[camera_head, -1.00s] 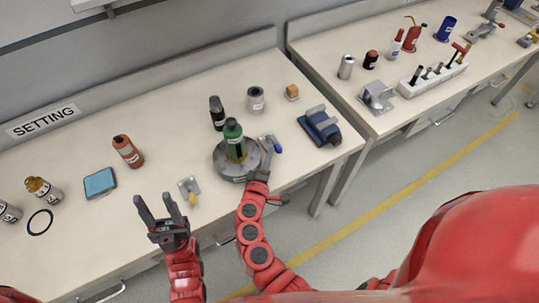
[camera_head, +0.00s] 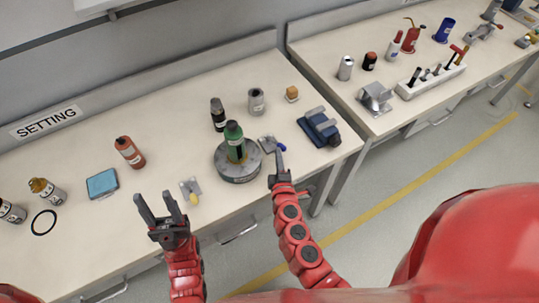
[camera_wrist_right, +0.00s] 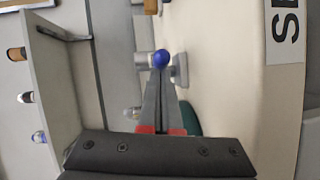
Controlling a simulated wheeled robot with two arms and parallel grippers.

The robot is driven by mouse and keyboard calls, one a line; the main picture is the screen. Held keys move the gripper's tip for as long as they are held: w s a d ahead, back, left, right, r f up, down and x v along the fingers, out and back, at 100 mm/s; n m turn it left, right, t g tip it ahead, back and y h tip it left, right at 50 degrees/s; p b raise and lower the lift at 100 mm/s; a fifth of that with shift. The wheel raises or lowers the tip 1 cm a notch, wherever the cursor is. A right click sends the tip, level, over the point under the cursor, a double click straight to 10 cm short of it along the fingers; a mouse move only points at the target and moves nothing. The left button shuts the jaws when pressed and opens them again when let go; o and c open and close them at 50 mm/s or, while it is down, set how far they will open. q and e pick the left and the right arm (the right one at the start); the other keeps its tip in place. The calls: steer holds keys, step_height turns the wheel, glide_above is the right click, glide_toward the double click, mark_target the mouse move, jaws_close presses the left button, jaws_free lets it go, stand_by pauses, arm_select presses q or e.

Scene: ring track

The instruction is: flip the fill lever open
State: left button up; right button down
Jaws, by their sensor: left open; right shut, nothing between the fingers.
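A small grey metal fitting (camera_head: 267,144) with a blue-knobbed lever (camera_head: 283,147) sits on the bench, right of a round grey base. In the right wrist view the blue knob (camera_wrist_right: 161,58) is just beyond my fingertips; I cannot tell whether they touch. My right gripper (camera_head: 279,152) is shut and empty, its fingers (camera_wrist_right: 160,85) together. A second small fitting with a yellow knob (camera_head: 194,198) is near the front edge. No label shows which lever is the fill lever. My left gripper (camera_head: 161,198) is open and empty, left of the yellow knob.
A green bottle (camera_head: 234,134) stands on the round grey base (camera_head: 237,175). A dark bottle (camera_head: 218,115) and grey can (camera_head: 256,102) stand behind. A blue vise-like block (camera_head: 319,128) is close on the right.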

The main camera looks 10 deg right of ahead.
steer(key=d+n+y, duration=0.1)
steer(key=n+y, duration=0.1)
steer(key=shift+w+d+y, duration=0.2)
steer(key=shift+d+y, duration=0.15)
steer(key=shift+y, duration=0.05)
steer(key=shift+w+d+n+y, duration=0.15)
steer(key=shift+d+n+y, duration=0.25)
steer(key=shift+y, duration=0.3)
steer(key=d+n+y, duration=0.1)
steer(key=w+n+y+b, duration=0.1)
steer(key=y, duration=0.1)
steer(key=shift+d+f+n+g+y+b, duration=0.15)
steer(key=shift+d+n+g+y+b, duration=0.15)
steer(key=shift+d+n+g, duration=0.1)
steer(key=n+g+y+b, duration=0.1)
steer(key=w+d+n+y, duration=0.1)
steer(key=y, duration=0.1)
steer(key=shift+w+g+b, duration=0.3)
steer(key=shift+g+b, duration=0.1)
steer(key=shift+w+d, duration=0.15)
steer(key=shift+w+d+b, duration=0.25)
steer(key=shift+w+b, duration=0.2)
steer(key=shift+b, duration=0.05)
steer(key=shift+w+d+b, duration=0.2)
steer(key=shift+w+b, duration=0.25)
steer(key=shift+w+r, duration=0.1)
steer(key=shift+r, duration=0.1)
steer(key=shift+d, duration=0.1)
steer(key=shift+r, duration=0.1)
